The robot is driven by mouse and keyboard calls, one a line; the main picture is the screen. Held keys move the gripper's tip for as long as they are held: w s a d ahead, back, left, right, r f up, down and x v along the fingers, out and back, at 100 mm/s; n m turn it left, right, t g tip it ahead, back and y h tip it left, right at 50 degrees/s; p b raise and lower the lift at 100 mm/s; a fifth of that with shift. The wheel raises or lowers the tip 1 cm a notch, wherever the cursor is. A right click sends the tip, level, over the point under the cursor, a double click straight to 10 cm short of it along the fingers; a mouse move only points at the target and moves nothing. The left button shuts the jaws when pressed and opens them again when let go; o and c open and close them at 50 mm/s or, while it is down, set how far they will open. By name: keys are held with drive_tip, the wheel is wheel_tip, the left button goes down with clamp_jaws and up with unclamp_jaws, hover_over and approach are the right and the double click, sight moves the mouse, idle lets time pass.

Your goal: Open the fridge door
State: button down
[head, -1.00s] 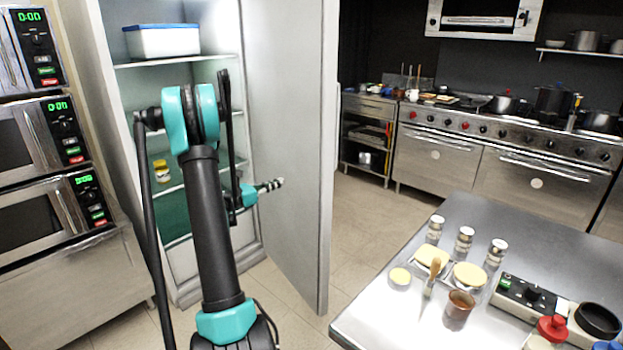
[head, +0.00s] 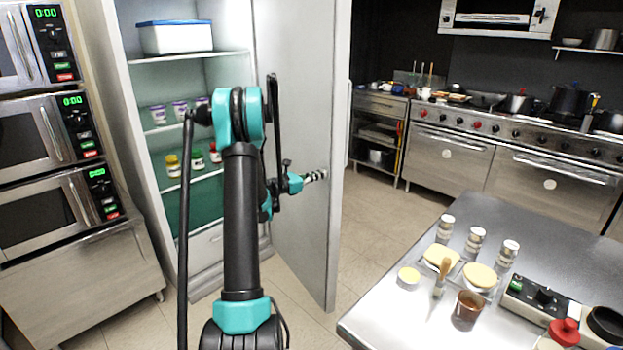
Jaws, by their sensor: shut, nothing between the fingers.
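The fridge (head: 112,120) stands left of centre with its inside in view. Its door (head: 300,130) is swung wide open to the right, with its inner face towards me. My gripper (head: 318,175) is shut and empty, in front of the door's inner face near its free edge. I cannot tell whether it touches the door. My arm hides part of the fridge's inside. On the shelves are a white tub with a blue lid (head: 175,38), several small white cups (head: 158,114) and several jars (head: 173,165).
Stacked ovens (head: 45,130) stand close on the left. A steel table (head: 375,325) with jars, plates and a brown cup fills the lower right. Stoves (head: 450,165) line the back. Tiled floor is clear between the door and the table.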

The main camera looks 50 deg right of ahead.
drive_tip(key=shift+s+d, duration=0.1)
drive_tip(key=shift+d, duration=0.25)
